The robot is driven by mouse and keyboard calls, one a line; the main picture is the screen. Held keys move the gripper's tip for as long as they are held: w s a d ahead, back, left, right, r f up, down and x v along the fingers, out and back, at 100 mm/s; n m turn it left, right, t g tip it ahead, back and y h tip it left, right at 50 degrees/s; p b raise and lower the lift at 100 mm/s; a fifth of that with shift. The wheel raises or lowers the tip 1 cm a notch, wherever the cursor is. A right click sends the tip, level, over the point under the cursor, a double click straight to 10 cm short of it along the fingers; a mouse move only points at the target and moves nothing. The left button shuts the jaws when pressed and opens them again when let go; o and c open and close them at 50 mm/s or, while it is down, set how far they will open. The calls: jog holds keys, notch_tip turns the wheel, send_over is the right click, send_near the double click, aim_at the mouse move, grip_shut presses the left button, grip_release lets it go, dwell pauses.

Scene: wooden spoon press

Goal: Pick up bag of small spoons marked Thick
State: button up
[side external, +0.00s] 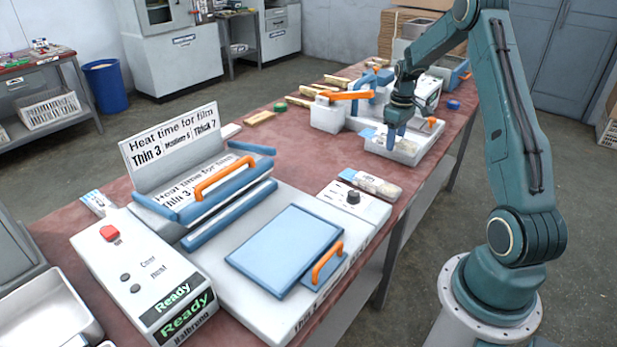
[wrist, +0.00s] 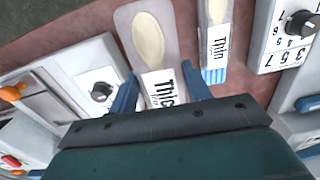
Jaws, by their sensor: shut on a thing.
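In the wrist view a clear bag (wrist: 148,38) holding a pale wooden spoon, with a white label of which "Thic" is readable, lies between my two blue fingers. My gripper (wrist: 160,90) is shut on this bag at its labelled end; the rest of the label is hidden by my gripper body. A second bag (wrist: 216,38) marked "Thin" lies just right of it, outside the fingers. In the side external view my gripper (side external: 393,140) points down near the white unit at the right edge of the table, and the held bag cannot be made out there.
The table (side external: 300,150) carries a sealing press (side external: 285,250) with an orange handle and a heat-time sign (side external: 180,140). A box with a dial (side external: 355,203) stands near its right edge; dials also show beside the bags in the wrist view. The middle of the table is clear.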

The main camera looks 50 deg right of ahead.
notch_tip(320, 180, up, 10)
jog(key=shift+r, duration=0.15)
dwell(0.7)
